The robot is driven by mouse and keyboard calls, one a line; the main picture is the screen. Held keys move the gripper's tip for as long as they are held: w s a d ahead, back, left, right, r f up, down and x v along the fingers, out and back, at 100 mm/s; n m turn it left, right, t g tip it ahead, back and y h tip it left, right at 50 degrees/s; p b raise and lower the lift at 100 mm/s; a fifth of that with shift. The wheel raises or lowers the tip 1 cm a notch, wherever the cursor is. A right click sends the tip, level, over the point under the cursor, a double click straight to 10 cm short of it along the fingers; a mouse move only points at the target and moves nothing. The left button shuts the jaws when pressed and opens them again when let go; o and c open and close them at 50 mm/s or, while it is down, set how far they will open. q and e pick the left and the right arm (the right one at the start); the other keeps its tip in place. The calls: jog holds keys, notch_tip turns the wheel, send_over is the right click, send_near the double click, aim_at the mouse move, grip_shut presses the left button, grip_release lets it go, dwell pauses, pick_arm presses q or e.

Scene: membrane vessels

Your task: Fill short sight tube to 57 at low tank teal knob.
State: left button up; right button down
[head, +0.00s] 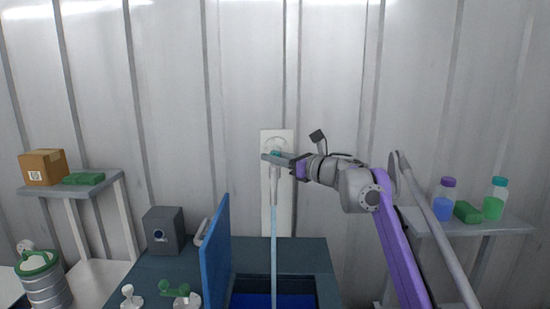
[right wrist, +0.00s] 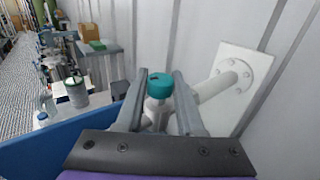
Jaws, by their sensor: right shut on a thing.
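The teal knob (head: 276,153) sits on top of a white tap mounted on a wall plate (head: 281,137). My right gripper (head: 270,158) is at the knob, and in the right wrist view its two fingers (right wrist: 160,78) stand on either side of the teal knob (right wrist: 160,84), shut on it. A pale blue stream (head: 274,245) runs straight down from the spout into the open dark tank (head: 325,275), where blue liquid (head: 262,301) shows. I cannot make out a sight tube or its scale. My left gripper is out of view.
A blue upright panel (head: 216,255) stands left of the opening. A grey box (head: 163,230) and a green-handled fitting (head: 175,291) are on the tank top. The left shelf holds a cardboard box (head: 43,167); the right shelf holds bottles (head: 494,205).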

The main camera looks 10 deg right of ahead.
jog(key=shift+a+r+m+t+h, duration=0.15)
jog(key=shift+m+t+h, duration=0.55)
jog(key=shift+h, duration=0.4)
jog(key=shift+m+h, duration=0.6)
jog(key=shift+h, duration=0.1)
jog(key=shift+r+m+t+h+p, duration=0.2)
jog(key=shift+m+t+h+p, duration=0.4)
jog(key=shift+h+p, duration=0.25)
jog(key=shift+f+m+h, duration=0.2)
jog(key=shift+m+h, duration=0.1)
jog(key=shift+h, duration=0.25)
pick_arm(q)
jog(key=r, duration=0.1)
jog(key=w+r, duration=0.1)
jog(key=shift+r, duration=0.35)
pick_arm(e)
jog(key=shift+f, duration=0.1)
jog(key=c, duration=0.5)
grip_release()
